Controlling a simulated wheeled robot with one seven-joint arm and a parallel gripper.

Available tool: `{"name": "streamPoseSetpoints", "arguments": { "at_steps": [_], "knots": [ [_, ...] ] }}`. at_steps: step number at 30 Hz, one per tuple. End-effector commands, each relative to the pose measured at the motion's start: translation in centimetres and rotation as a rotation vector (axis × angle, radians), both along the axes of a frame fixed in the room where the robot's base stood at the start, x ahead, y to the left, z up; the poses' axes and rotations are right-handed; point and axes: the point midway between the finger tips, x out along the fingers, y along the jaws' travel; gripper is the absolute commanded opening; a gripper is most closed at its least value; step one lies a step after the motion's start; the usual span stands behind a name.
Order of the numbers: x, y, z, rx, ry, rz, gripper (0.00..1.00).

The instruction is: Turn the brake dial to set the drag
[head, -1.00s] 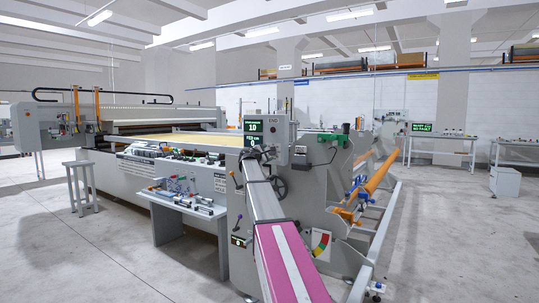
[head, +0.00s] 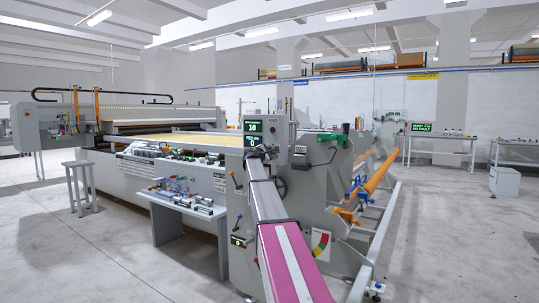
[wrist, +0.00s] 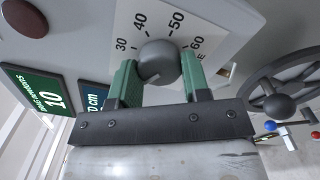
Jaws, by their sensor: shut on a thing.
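The brake dial is a round dark grey knob (wrist: 157,58) in front of a white scale plate (wrist: 205,18) marked 30, 40, 50 and 60 in the wrist view. My gripper (wrist: 158,66) has its two green fingers on either side of the knob, shut on it. In the head view my arm's end is at the grey machine panel; the dial and fingertips are hidden there.
A dark handwheel (wrist: 292,85) with a ball handle is close to the right of my gripper. A dark red round button (wrist: 24,18) is at upper left. A small bench (head: 185,203) with tools stands left of my arm. Open floor lies on both sides.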

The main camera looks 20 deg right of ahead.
Motion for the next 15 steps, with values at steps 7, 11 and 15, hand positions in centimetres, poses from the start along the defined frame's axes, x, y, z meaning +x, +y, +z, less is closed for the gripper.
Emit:
{"name": "streamPoseSetpoints", "arguments": {
  "at_steps": [7,11,15],
  "knots": [
    [-0.03,0.01,-0.03,0.077,-0.096,-0.002,0.19],
    [-0.04,0.02,-0.02,0.137,-0.173,-0.002,0.19],
    [-0.05,0.03,-0.01,0.203,-0.258,-0.002,0.19]
  ]
}}
